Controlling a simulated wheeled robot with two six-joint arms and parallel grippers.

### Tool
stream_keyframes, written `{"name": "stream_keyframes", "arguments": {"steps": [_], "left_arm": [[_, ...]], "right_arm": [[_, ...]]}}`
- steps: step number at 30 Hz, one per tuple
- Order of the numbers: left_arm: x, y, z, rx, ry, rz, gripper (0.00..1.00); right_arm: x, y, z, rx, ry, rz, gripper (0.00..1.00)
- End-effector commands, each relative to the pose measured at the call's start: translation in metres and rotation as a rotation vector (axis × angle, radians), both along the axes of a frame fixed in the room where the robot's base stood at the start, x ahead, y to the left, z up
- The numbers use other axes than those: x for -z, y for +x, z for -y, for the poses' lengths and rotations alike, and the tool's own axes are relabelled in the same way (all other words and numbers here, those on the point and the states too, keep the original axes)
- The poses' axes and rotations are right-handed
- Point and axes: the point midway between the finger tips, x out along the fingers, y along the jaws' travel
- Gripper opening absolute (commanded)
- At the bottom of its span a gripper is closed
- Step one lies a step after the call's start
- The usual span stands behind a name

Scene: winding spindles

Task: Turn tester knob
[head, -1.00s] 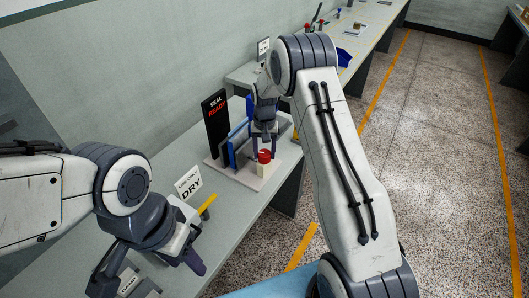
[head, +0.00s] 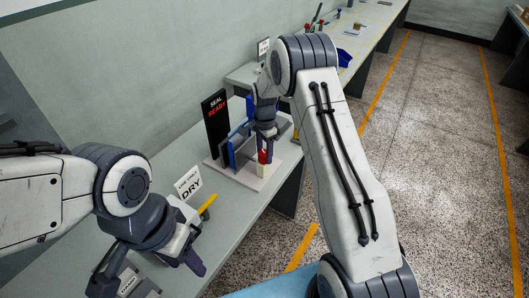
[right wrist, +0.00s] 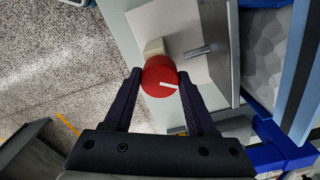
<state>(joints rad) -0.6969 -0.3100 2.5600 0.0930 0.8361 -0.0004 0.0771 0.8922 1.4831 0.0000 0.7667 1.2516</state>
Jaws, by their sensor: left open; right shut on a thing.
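The red tester knob (head: 263,157) sits on a small cream block on the tester's pale base plate (head: 263,182). My right gripper (head: 266,151) has come down from above and is shut on the knob, a finger on each side. In the right wrist view, the knob (right wrist: 159,76) lies between the two dark fingertips, its white mark pointing right and slightly down. A black panel (head: 215,120) behind the knob reads "SEAL READY". My left gripper (head: 150,274) is open and empty over the near bench.
Blue and grey upright plates (head: 232,151) stand on the tester, close left of the knob. A "DRY" sign (head: 188,184) and a yellow bar (head: 208,206) are near my left gripper. The bench edge and open floor lie to the right.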

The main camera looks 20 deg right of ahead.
Motion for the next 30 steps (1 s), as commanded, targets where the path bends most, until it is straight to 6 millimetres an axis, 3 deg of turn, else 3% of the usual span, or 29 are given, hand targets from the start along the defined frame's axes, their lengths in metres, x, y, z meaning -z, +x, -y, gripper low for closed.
{"name": "stream_keyframes", "arguments": {"steps": [18,30], "left_arm": [[0.0006,0.0001,0.0000,0.000,0.000,0.000,0.50],[0.0008,0.0001,0.0000,0.000,0.000,0.000,0.50]], "right_arm": [[-0.0017,0.0016,-0.0006,0.582,0.000,0.004,0.01],[-0.0018,0.0019,-0.0006,0.875,0.001,0.004,0.01]]}}
